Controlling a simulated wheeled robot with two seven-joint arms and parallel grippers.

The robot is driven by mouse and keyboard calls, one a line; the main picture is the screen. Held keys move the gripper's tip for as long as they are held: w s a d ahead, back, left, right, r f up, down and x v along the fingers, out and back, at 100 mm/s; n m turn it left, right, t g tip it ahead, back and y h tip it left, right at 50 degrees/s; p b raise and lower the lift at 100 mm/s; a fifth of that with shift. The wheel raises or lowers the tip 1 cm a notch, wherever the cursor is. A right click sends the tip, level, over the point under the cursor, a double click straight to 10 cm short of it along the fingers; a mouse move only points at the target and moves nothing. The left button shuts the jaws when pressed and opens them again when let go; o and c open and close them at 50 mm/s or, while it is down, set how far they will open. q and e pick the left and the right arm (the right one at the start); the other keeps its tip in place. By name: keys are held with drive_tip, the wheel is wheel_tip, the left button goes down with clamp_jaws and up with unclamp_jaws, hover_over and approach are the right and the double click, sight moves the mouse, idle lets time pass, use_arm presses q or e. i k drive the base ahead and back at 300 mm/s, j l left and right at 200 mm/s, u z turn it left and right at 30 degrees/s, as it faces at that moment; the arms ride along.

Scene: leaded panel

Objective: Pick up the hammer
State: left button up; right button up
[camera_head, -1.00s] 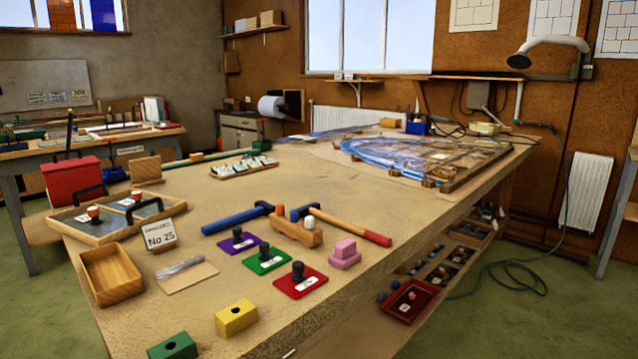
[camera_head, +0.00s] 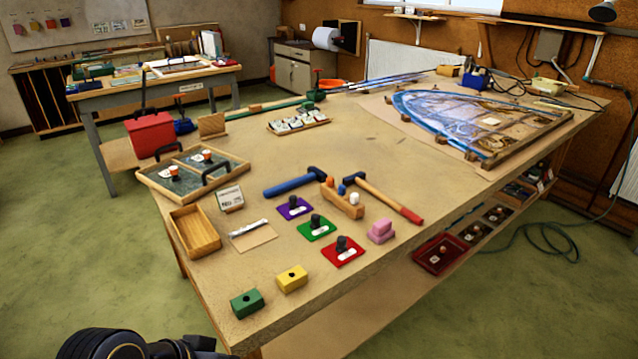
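Two hammer-like tools lie on the workbench (camera_head: 400,150). One hammer (camera_head: 385,197) has a dark head at its upper left end, a wooden shaft and a red grip pointing to the lower right. The other, a blue-handled hammer (camera_head: 292,185), has a dark head at its right end and lies to the left. A small wooden block holder (camera_head: 347,207) with orange, blue and white pieces stands between them, close to both. Neither of my grippers shows. Only a black part of my arm is at the bottom left edge, well away from both hammers.
Purple (camera_head: 294,209), green (camera_head: 315,229) and red (camera_head: 343,252) plates with dark knobs lie in front of the hammers. A pink block (camera_head: 381,231) is beside the red grip. Yellow (camera_head: 292,279) and green (camera_head: 246,303) blocks sit near the front edge.

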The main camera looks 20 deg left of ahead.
sight(357, 178)
drive_tip(key=i+l+u, duration=0.5)
drive_tip(key=u, duration=0.15)
drive_tip(key=i+l+u, duration=0.15)
drive_tip(key=l+u, duration=0.2)
drive_tip(key=i+l, duration=0.15)
drive_tip(key=l, duration=0.25)
drive_tip(key=i+l+u, duration=0.1)
drive_tip(key=l, duration=0.3)
drive_tip(key=i+l, duration=0.2)
drive_tip(key=l, duration=0.2)
drive_tip(key=i+l+u, duration=0.1)
drive_tip(key=l, duration=0.3)
drive_tip(key=i+l, duration=0.2)
drive_tip(key=l, duration=0.2)
drive_tip(key=i+l+u, duration=0.1)
drive_tip(key=l, duration=0.3)
